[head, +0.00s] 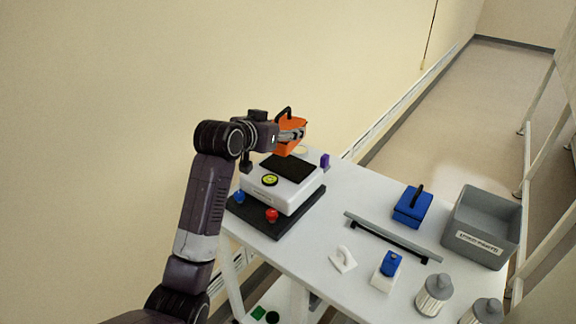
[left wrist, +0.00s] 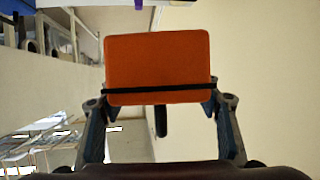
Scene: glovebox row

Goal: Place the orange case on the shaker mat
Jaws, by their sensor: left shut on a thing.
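The orange case (head: 290,124) has a black handle on top and is held in the air by my left gripper (head: 288,136), which is shut on it. The left wrist view shows the orange case (left wrist: 157,62) between the two fingers, with a dark band across it. The shaker mat (head: 289,165) is the black pad on top of a white shaker with a yellow round mark. The case appears above the far part of the mat; the exact gap cannot be told. My right gripper is not in view.
The shaker stands on a dark base (head: 250,223) with a blue and a red knob (head: 272,215). On the white table are a grey rail, a blue case (head: 413,206), a grey bin (head: 482,228), a small blue-topped block (head: 387,272) and metal canisters (head: 434,294). A wall runs behind.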

